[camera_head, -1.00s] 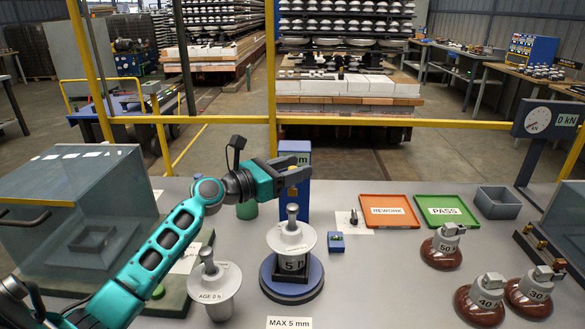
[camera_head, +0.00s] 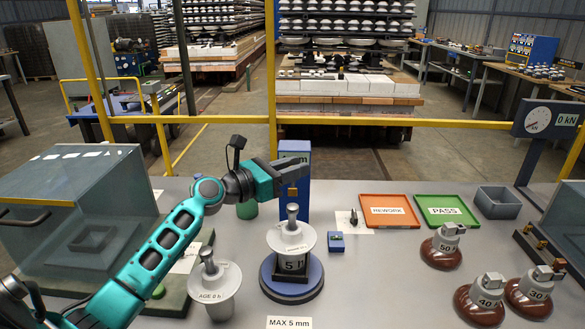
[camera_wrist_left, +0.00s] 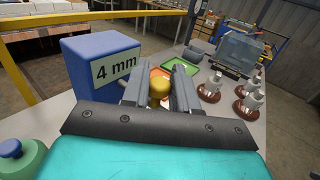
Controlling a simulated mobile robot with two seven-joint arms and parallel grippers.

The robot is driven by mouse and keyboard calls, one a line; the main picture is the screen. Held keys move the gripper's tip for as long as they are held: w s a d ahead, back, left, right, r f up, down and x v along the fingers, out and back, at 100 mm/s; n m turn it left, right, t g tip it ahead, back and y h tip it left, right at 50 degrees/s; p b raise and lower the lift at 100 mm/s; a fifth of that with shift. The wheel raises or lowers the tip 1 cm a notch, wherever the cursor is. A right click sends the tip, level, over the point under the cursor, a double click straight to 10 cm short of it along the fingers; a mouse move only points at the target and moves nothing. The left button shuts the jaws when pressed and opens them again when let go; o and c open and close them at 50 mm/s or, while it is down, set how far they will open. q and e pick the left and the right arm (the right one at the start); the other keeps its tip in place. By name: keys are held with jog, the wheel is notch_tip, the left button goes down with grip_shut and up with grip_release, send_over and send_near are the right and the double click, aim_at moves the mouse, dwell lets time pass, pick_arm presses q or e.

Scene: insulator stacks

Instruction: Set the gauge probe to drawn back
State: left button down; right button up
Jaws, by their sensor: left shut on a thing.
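The gauge is a blue upright box (camera_head: 301,200) behind the centre of the bench; its display reads 4 mm in the left wrist view (camera_wrist_left: 118,65). A brass-coloured knob (camera_wrist_left: 159,92), seemingly the probe's, sits between the fingers of my left gripper (camera_wrist_left: 160,88), which is shut on it. In the head view this gripper (camera_head: 292,172) is in front of the gauge, and the knob (camera_head: 292,191) shows just below the fingers. A white insulator (camera_head: 291,238) marked 5 t stands upright on a round blue base (camera_head: 275,287) below the gripper. My right gripper is not in view.
A white insulator (camera_head: 218,284) marked AGE 0 h stands left of the base. A small blue block (camera_head: 336,242), orange REWORK tray (camera_head: 390,228) and green PASS tray (camera_head: 445,224) lie to the right. Brown insulators (camera_head: 441,253) stand further right. A glass-sided box (camera_head: 80,215) fills the left.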

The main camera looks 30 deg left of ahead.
pick_arm(q)
jog(key=shift+w+a, duration=0.5)
jog(key=shift+w, duration=0.3)
jog(key=shift+r, duration=0.15)
jog(key=shift+a, duration=0.1)
jog(key=c, duration=1)
grip_release()
jog(key=shift+w, duration=0.1)
jog(key=shift+o, duration=0.2)
